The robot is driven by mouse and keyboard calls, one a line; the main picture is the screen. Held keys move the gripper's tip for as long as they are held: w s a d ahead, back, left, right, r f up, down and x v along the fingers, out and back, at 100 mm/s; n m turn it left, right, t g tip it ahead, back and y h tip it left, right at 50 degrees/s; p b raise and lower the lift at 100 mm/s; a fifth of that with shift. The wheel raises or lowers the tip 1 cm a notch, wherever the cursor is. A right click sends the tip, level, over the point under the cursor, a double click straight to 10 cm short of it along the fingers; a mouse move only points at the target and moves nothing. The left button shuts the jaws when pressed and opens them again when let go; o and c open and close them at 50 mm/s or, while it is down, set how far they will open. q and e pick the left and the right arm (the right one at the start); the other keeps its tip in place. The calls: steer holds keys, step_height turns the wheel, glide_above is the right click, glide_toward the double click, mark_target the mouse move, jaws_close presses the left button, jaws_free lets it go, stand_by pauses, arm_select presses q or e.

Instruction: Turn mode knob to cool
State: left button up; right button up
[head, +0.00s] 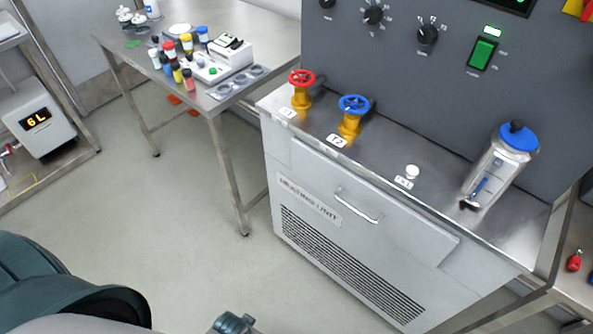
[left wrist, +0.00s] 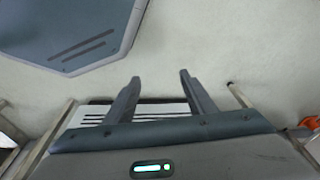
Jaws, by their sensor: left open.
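The dark grey control panel (head: 400,75) stands above the heating unit. Several black knobs are on it: one at the top left edge (head: 327,3), one in the middle (head: 373,15) and one further right (head: 427,34). Their labels are too small to read, so I cannot tell which is the mode knob. My left gripper (left wrist: 160,78) shows in the left wrist view, open and empty, with its two fingers apart above the floor. In the head view neither gripper's fingers can be made out.
The heating unit (head: 297,208) carries a red valve (head: 302,88), a blue valve (head: 352,115) and a metal canister with a blue lid (head: 494,170). A lit green switch (head: 482,53) is on the panel. A steel table (head: 262,25) with bottles stands left. Floor before the unit is clear.

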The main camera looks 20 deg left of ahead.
mark_target(323, 3)
arm_select(q)
steer(key=w+r+t, duration=0.1)
steer(key=w+r, duration=0.5)
steer(key=r, duration=0.5)
steer(key=w+r+t, duration=0.2)
steer(key=w+r, duration=0.3)
steer(key=r, duration=0.5)
steer(key=w+a+r+m+t+h, duration=0.1)
steer(key=w+r+m+t+h, duration=0.45)
steer(key=w+r, duration=2)
steer(key=w+a+r+t+h, duration=0.1)
steer(key=w+a+r, duration=0.3)
steer(key=r, duration=0.8)
steer(key=w+a+r+t, duration=0.4)
steer(key=w+r, duration=0.4)
steer(key=r, duration=0.4)
steer(key=shift+w+a+h, duration=0.2)
steer(key=shift+a+h, duration=0.15)
steer(key=shift+a, duration=0.4)
steer(key=shift+w+r+t, duration=0.1)
steer(key=shift+t, duration=0.15)
steer(key=p+x, duration=0.5)
steer(key=x, duration=1)
steer(key=shift+d, duration=0.1)
steer(key=shift+p+x, duration=0.4)
steer(key=shift+x, duration=0.7)
